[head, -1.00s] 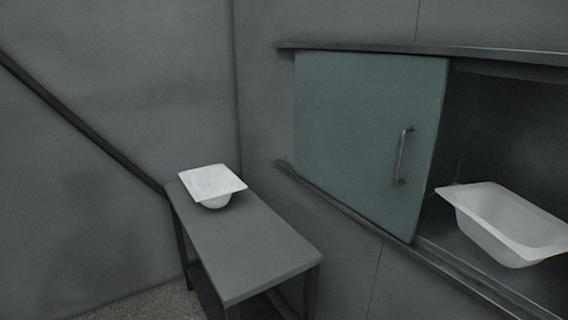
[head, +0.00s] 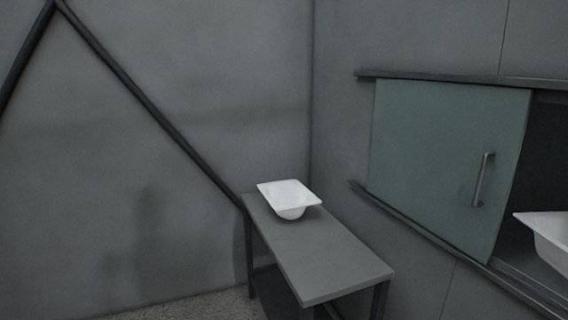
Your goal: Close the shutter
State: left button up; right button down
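The shutter (head: 435,160) is a grey-green sliding panel on the right wall in the head view. It has a vertical metal bar handle (head: 483,180) near its right edge. It sits between an upper rail (head: 440,79) and a lower rail (head: 430,237). To its right, the dark opening (head: 549,145) is uncovered. A white bathtub shell (head: 549,236) stands in the opening, cut off by the right picture edge. Neither of my grippers is in view.
A grey table (head: 318,250) stands against the wall left of the shutter and below it. A white basin-like shell (head: 289,197) sits on its far end. Dark diagonal bars (head: 150,112) cross the left wall. Some speckled floor (head: 205,306) shows at the bottom.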

aim_at(445, 155)
jog(key=u, duration=1.05)
jog(key=i, duration=1.55)
jog(key=z, duration=0.3)
jog(key=i, duration=1.2)
jog(key=z, duration=1.25)
